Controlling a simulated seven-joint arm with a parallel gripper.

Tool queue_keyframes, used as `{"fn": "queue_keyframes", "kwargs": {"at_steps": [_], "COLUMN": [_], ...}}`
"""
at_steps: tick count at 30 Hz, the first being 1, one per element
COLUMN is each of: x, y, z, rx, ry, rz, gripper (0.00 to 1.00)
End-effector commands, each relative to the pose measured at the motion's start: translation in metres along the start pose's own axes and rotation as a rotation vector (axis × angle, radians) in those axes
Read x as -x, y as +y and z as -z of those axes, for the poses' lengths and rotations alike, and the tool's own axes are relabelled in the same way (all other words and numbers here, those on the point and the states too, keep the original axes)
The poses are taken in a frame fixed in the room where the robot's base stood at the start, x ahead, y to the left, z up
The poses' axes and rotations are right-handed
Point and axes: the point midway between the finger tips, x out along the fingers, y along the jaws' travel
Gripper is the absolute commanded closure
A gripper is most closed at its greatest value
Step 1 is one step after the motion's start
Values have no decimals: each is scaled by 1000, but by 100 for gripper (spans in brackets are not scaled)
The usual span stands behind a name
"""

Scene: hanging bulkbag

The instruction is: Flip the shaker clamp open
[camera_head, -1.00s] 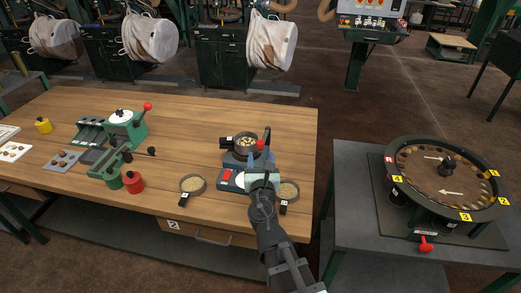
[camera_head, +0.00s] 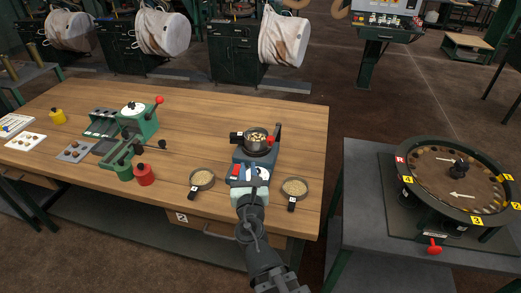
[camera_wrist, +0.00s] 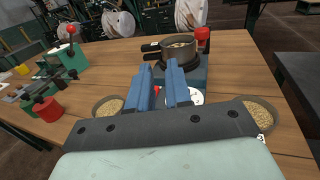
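The shaker (camera_head: 255,158) is a blue-grey machine near the table's front right, with a dark pan (camera_head: 247,142) of pale pieces on top. Its clamp (camera_head: 278,132) stands roughly upright at the pan's right, a dark arm with a red part. In the wrist view the red part (camera_wrist: 203,35) shows just right of the pan, beyond my right finger. My gripper (camera_head: 248,173) is at the shaker's front, lower than the clamp and apart from it. In the wrist view its two blue fingers (camera_wrist: 159,68) are spread with an empty gap. The clamp's lower end is partly hidden.
Bowls of grain stand left (camera_head: 202,178) and right (camera_head: 294,187) of the shaker's front. A green press (camera_head: 135,120) with a red knob and red (camera_head: 144,175) and yellow pots are further left. A round sorter (camera_head: 455,175) stands on a separate grey table at right.

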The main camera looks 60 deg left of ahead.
Motion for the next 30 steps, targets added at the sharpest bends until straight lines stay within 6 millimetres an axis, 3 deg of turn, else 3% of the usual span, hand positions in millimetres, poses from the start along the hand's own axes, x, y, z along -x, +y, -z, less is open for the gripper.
{"fn": "queue_keyframes", "kwargs": {"at_steps": [1,6,18,21,25,30], "x": [-3,-13,-51,-65,-81,-104], "y": [23,76,171,186,192,181], "z": [0,1,2,2,2,3], "rx": [0,-2,-44,-105,-216,-424], "ry": [-1,-1,-5,-9,-20,-61], "rz": [-29,-93,-119,-67,20,187], "gripper": [87,100,100,100,100,100]}}
